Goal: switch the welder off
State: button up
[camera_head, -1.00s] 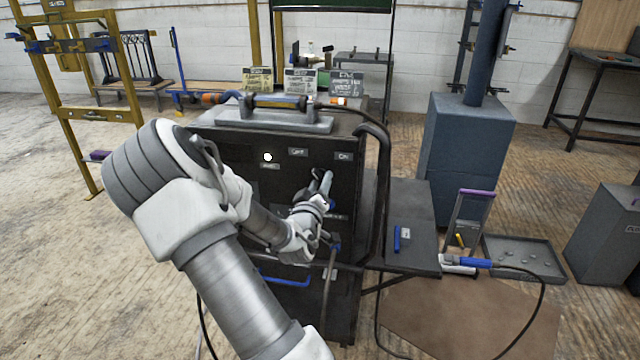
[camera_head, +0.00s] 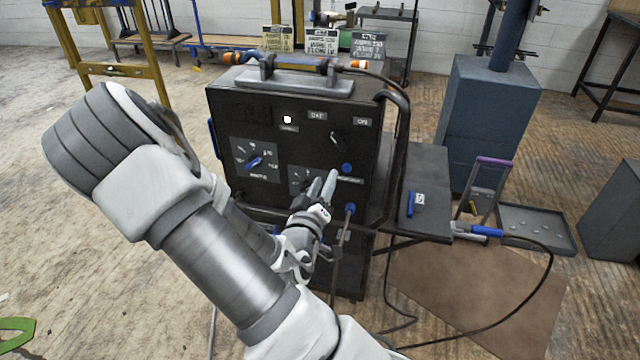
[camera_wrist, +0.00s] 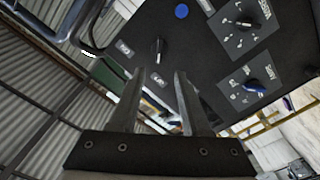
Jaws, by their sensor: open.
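The welder (camera_head: 240,105) is a black box with labels, dials and knobs on its front. A dark rotary switch (camera_head: 338,140) sits at the upper right of the panel, below the OFF label (camera_head: 317,116) and the ON label (camera_head: 362,121). Its handle seems to lean toward OFF. A white lamp (camera_head: 287,119) glows to its left. My gripper (camera_head: 323,184) is open and empty in front of the panel, below the switch. In the wrist view the switch (camera_wrist: 157,50) lies beyond the open fingertips (camera_wrist: 159,73), apart from them.
A blue button (camera_head: 347,168) is below the switch. An amperage dial (camera_head: 255,160) is on the left. A thick cable (camera_head: 402,160) runs down the welder's right side. A side shelf (camera_head: 430,180) holds a blue item. Several signs stand behind the welder.

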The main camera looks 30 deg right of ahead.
jog(key=shift+p+v, duration=1.4)
jog(key=shift+p, duration=1.25)
jog(key=shift+a, duration=0.1)
